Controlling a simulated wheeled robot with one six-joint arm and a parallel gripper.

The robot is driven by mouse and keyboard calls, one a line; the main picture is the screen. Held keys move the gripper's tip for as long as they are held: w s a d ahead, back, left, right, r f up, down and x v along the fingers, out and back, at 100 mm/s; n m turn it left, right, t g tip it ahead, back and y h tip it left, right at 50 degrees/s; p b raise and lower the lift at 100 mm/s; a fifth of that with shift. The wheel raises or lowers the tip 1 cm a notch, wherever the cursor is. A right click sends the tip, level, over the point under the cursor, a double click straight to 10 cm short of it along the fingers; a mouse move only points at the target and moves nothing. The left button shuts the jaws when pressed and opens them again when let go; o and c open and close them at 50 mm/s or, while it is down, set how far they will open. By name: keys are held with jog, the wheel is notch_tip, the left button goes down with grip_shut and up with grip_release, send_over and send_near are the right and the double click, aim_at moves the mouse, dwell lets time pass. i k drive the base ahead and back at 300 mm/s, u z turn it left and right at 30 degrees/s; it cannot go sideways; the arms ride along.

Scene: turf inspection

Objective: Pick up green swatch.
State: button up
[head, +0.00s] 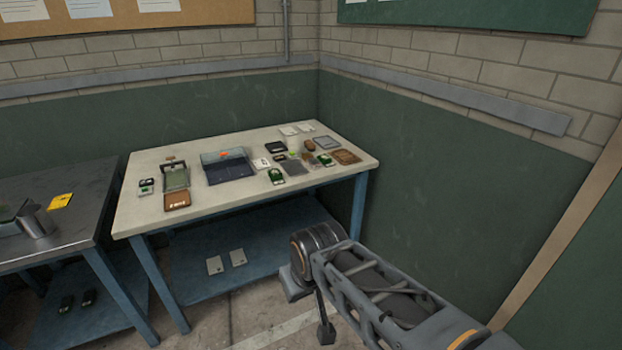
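Several small samples with green on them lie on the pale-topped table. One green and white sample (277,177) lies near the front edge, right of the dark open case. Another green-topped sample (325,159) lies farther right, beside a brown framed piece. A small bright green item (293,154) lies among the cluster. A small green and white piece (146,187) lies at the left end. I cannot tell from here which is the green swatch. My arm reaches in from the lower right, in front of the table and apart from the samples. I cannot make out my gripper.
The pale table (225,207) has a dark open case (228,168), a framed device (175,177) and a brown block (177,200). Its lower shelf (215,282) holds two light plates. A metal bench (85,190) stands left with a metal cup (37,221). Walls close in behind and right.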

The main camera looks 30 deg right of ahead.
aim_at(325, 159)
jog(key=z, duration=0.85)
jog(key=i, duration=0.95)
jog(key=u, duration=0.35)
